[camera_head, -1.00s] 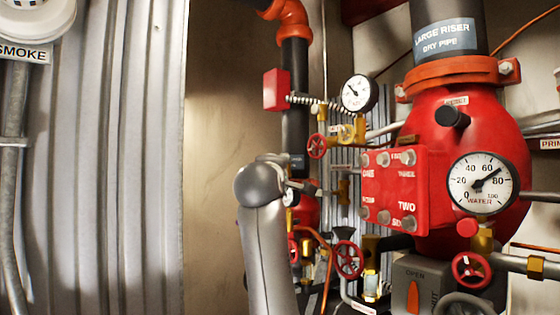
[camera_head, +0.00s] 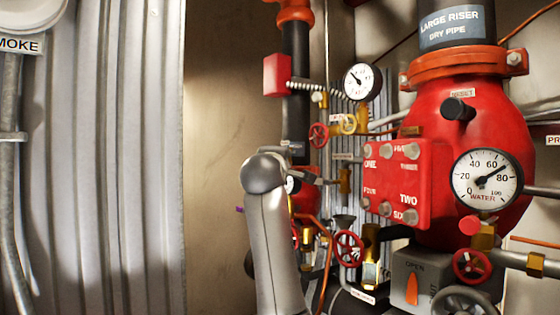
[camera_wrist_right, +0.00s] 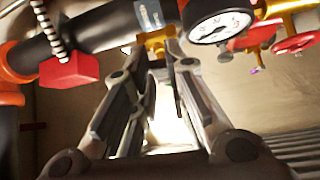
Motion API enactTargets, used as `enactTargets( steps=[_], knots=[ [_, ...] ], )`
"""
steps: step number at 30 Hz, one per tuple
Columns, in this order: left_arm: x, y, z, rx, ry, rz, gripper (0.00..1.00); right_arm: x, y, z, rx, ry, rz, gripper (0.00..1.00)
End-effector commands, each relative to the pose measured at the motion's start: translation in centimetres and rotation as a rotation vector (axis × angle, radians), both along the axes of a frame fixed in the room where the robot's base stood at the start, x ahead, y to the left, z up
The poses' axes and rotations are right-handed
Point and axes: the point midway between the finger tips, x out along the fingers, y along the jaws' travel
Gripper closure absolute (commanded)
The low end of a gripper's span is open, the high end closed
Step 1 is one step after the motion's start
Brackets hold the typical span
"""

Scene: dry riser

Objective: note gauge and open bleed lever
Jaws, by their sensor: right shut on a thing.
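The large white WATER gauge (camera_head: 487,180) is on the right in the head view, its needle between 60 and 80. A smaller white gauge (camera_head: 361,82) is at upper centre, its figures too small to read. My right gripper (camera_wrist_right: 158,62) is shut on a small brass-coloured piece (camera_wrist_right: 155,40) in the right wrist view. I cannot tell whether this is the bleed lever. In the head view my grey arm rises from the bottom centre, and its gripper is mostly hidden among the pipes. A gauge (camera_wrist_right: 220,24) is close beside the fingers. My left gripper is not in view.
Red handwheels (camera_head: 348,248) and (camera_head: 472,266), a red numbered cover (camera_head: 397,185) and a grey box marked OPEN with an orange pointer (camera_head: 411,290) crowd the right. A red box (camera_head: 277,75) with a spring is above my arm. The corrugated wall (camera_head: 110,150) side is clear.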

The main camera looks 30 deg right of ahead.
Motion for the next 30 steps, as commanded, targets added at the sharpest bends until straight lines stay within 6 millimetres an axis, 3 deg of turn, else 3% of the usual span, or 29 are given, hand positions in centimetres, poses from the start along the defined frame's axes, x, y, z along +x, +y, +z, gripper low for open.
enactTargets(
  steps=[11,30],
  knots=[
    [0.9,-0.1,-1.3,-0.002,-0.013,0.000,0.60,0.1,0.0,-0.8,0.004,-0.065,-0.001,1.00],
    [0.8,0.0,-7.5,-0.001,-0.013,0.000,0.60,1.3,0.1,-3.3,0.041,-0.556,-0.003,1.00]
  ],
)
